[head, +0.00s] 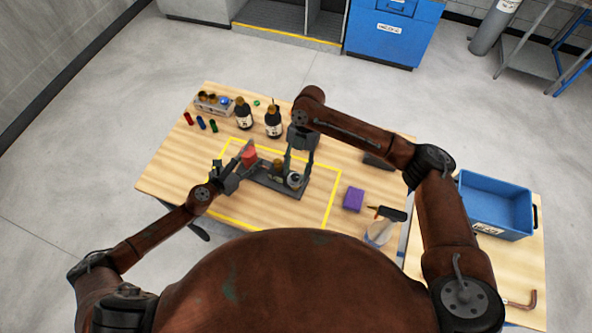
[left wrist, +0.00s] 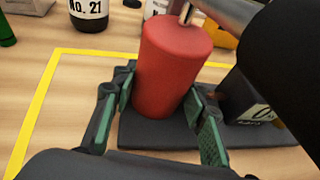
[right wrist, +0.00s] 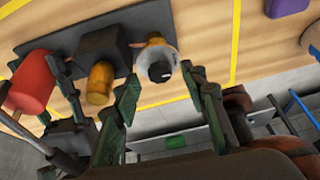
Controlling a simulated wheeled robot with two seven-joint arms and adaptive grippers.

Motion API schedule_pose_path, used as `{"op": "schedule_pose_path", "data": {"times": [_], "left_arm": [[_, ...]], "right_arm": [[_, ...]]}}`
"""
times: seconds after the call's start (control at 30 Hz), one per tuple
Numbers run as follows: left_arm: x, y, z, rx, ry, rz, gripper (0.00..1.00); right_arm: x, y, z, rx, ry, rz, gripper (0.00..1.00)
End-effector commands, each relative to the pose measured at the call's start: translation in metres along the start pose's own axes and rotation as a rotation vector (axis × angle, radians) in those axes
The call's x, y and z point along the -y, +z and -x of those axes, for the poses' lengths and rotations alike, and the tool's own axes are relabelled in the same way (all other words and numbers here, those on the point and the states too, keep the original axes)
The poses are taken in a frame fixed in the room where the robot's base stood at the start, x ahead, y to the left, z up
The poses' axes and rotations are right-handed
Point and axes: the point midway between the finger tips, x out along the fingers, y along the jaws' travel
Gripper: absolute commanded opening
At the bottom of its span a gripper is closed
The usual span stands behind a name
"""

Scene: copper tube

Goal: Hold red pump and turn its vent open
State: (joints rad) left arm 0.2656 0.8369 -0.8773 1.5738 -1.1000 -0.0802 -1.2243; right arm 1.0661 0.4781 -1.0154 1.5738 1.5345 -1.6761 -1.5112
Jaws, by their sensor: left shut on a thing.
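The red pump (head: 249,155) is an upright red cylinder on a dark base plate (left wrist: 150,136). It fills the middle of the left wrist view (left wrist: 172,70), with a metal rod at its top. My left gripper (left wrist: 160,100) has a finger on each side of the pump and is shut on it. On the same base, a white round part with a dark centre (right wrist: 160,70) sits beside a dark block with a yellow cylinder (right wrist: 100,82). I cannot tell for sure which part is the vent. My right gripper (right wrist: 160,80) is open, pointing down over the white part, its fingers either side in view.
A yellow tape outline (head: 229,222) surrounds the base. Dark bottles (head: 273,122), small coloured pieces and a rack (head: 214,103) stand behind. A purple block (head: 353,198) and a black-handled tool (head: 391,213) lie right. A blue bin (head: 495,205) stands farther right.

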Motion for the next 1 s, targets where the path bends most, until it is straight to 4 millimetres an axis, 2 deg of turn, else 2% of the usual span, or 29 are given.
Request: {"op": "schedule_pose_path", "data": {"times": [0.17,0.4,0.53,0.7,1.0], "left_arm": [[0.002,-0.001,0.0,-0.002,-0.003,0.001,0.0],[0.001,-0.001,0.0,-0.002,-0.002,0.001,0.0],[0.001,-0.001,0.0,-0.002,-0.002,0.001,0.0],[0.001,-0.001,0.0,-0.002,-0.002,0.001,0.0],[0.001,-0.002,0.0,-0.002,-0.002,0.002,0.0]], "right_arm": [[-0.001,0.001,0.028,0.002,0.002,0.0,0.39],[-0.001,0.001,0.079,0.003,0.003,-0.001,0.39],[-0.001,0.001,0.099,0.002,0.002,0.0,0.39],[-0.001,0.001,0.114,0.001,0.001,0.0,0.39],[-0.001,0.0,0.116,0.0,0.0,0.0,0.39]]}}
